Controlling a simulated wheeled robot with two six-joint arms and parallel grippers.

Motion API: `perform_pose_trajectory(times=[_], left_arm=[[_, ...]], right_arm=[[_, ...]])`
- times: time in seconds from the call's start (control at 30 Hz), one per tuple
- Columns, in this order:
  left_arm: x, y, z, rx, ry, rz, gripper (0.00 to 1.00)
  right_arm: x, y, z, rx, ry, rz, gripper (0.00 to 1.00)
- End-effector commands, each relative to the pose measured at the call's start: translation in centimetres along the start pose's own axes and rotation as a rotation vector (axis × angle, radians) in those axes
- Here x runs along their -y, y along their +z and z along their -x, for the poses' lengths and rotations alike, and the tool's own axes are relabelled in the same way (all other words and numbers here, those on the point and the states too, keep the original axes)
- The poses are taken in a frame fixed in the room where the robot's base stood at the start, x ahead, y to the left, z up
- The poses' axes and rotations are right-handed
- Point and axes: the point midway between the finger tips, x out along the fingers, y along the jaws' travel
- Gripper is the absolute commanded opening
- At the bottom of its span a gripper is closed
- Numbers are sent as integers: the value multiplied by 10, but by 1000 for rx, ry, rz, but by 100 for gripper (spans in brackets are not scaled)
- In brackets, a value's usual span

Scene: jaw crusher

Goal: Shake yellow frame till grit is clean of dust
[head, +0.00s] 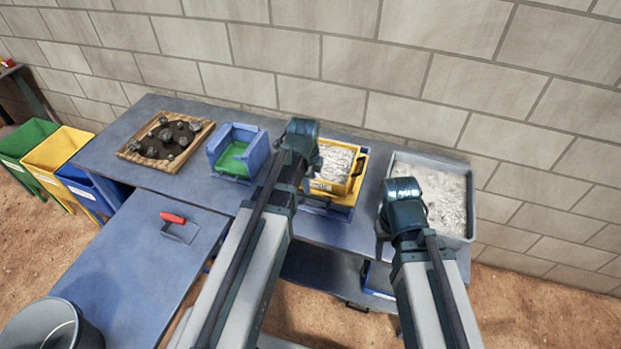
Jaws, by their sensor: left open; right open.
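The yellow frame (360,166) sits at the back of the blue bench, with pale, lumpy grit (335,161) inside it. It rests over a blue and yellow base, and dark handles show at its sides. My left gripper (303,143) is at the frame's left edge, and its arm hides part of that side. My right gripper (402,200) is over the left front part of a grey tray (466,208) holding pale grey material. Both grippers are open; their fingertips are mostly hidden by the wrists. I cannot tell whether the left one touches the frame.
A blue bin (216,147) with a green inside and a wooden tray (205,130) of dark rocks stand left. A red-handled trowel (176,226) lies on the front bench (130,255). A bucket (52,325) is at lower left. A block wall (400,60) closes the back.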

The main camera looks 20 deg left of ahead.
Motion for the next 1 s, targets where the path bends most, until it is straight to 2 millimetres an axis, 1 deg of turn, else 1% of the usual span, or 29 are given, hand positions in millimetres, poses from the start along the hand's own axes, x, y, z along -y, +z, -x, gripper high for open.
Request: perform_pose_trajectory(times=[0.03,0.1,0.3,0.4,0.5,0.83,0.93,1.0], left_arm=[[1,0,17,0,0,0,52],[1,0,28,0,0,0,52],[1,0,55,0,0,0,52],[0,0,62,0,0,0,52],[0,0,65,0,0,0,52],[1,0,63,0,0,0,52],[7,0,62,0,0,0,52],[16,0,60,0,0,0,52]], right_arm=[[-2,1,17,0,0,0,50],[-3,2,27,0,0,-1,50],[-5,3,54,0,-1,-7,50],[-6,4,61,0,-2,-9,50],[-6,4,63,0,-2,-11,50],[-6,4,62,0,-2,-11,50],[-6,4,62,0,-2,-11,50],[-6,4,62,0,-2,-11,50]])
